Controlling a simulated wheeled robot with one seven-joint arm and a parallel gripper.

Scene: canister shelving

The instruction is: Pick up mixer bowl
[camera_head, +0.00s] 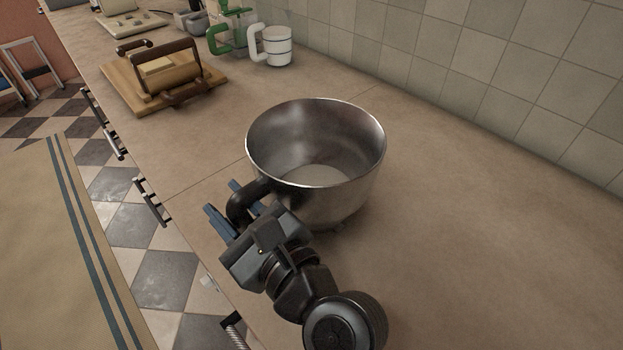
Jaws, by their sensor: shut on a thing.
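The mixer bowl (340,192) is a round silver metal bowl with a black handle (240,204) on its near left side. It is upright on or just above the counter; I cannot tell whether its base touches. My gripper (222,204) is at the bowl's near left side, with its blue fingers around the handle. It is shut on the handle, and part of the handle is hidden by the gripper.
The counter (480,240) is clear to the right of the bowl, up to the tiled wall (480,55). Farther back are a wooden board (118,85) with a brown-handled item, a white mug (278,48) and a green-handled container (232,32). Drawer handles line the counter's left edge.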

